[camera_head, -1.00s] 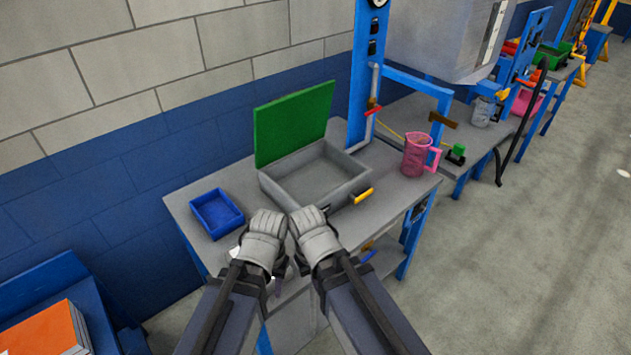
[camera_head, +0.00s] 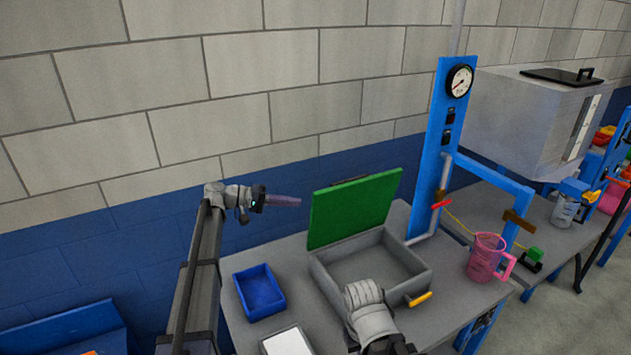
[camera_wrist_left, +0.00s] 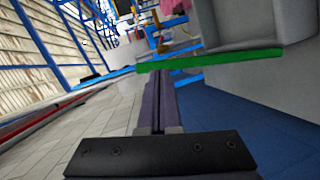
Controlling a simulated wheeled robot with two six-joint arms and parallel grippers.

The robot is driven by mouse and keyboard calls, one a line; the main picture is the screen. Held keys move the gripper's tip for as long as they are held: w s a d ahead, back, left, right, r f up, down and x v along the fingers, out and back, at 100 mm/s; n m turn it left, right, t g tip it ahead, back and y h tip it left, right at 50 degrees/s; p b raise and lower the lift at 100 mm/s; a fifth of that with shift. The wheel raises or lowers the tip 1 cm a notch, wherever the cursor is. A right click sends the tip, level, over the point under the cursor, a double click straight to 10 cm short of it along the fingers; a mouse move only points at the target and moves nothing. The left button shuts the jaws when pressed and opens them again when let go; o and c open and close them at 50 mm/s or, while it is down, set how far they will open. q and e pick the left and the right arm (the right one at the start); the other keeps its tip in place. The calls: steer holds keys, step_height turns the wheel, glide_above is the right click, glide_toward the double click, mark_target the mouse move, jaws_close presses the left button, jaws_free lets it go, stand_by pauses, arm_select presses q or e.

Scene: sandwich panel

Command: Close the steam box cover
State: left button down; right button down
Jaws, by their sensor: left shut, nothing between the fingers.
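The steam box (camera_head: 365,268) is a grey open tray on the workbench. Its green cover (camera_head: 353,208) stands open, raised along the back edge and leaning toward the wall. My left gripper (camera_head: 299,201) is shut and empty, just left of the cover's upper left part, its fingers pointing right. In the left wrist view the closed purple fingers (camera_wrist_left: 158,80) reach up to the cover's green edge (camera_wrist_left: 225,59); I cannot tell whether they touch it. My right arm is over the front of the box, and its fingers do not show.
A blue bin (camera_head: 259,293) and a white box (camera_head: 287,343) lie left of the steam box. A pink jug (camera_head: 485,257) stands right of it. A blue post with a gauge (camera_head: 459,81) rises behind. A yellow handle (camera_head: 419,299) sits on the box's front right.

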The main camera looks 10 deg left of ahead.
arm_select(q)
steer(key=w+a+r+t+h, duration=0.2)
steer(key=w+a+r, duration=0.2)
steer(key=a, duration=0.2)
steer(key=d+f+b, duration=0.1)
steer(key=d, duration=1)
steer(key=shift+w+d+n, duration=0.2)
steer(key=shift+d+n, duration=0.1)
steer(key=shift+d, duration=0.05)
arm_select(e)
steer(key=shift+w+d+f, duration=0.1)
steer(key=shift+w+f, duration=0.4)
